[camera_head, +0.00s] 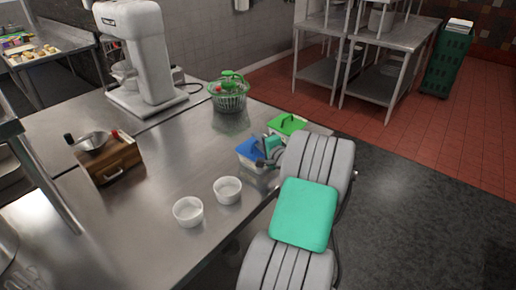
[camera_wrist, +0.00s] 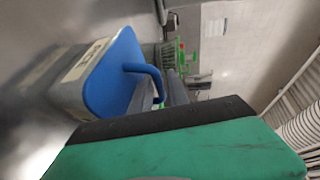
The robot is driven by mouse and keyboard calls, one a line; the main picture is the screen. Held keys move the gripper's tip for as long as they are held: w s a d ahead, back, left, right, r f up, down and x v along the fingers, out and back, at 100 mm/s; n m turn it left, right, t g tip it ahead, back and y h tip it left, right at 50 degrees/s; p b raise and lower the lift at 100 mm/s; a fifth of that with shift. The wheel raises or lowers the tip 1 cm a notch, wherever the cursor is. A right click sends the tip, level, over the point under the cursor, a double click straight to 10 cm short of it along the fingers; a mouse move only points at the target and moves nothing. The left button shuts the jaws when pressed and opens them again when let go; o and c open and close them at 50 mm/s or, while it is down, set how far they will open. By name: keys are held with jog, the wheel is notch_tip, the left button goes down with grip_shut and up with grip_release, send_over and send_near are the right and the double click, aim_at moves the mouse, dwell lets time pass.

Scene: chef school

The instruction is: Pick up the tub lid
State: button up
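The tub lid is blue with a raised blue handle. In the head view the blue lid (camera_head: 250,148) sits on a pale tub at the right edge of the counter. In the wrist view the lid (camera_wrist: 112,75) fills the left-centre, on the grey tub (camera_wrist: 70,88) with a pale label. My gripper (camera_head: 268,152) is at the lid's right side, partly hidden by my arm. In the wrist view my gripper's fingers (camera_wrist: 162,88) reach to the handle (camera_wrist: 146,69), which passes between them. The fingers look apart, and firm contact with the handle is not clear.
A second tub with a green lid (camera_head: 287,123) stands just behind. A green basket (camera_head: 229,95) is farther back. Two white bowls (camera_head: 188,211) (camera_head: 228,189) stand in front. A wooden box (camera_head: 108,160) and a mixer (camera_head: 141,50) are left. The middle of the counter (camera_head: 175,150) is clear.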

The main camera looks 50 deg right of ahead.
grip_shut()
jog(key=shift+r, duration=0.15)
dwell(0.4)
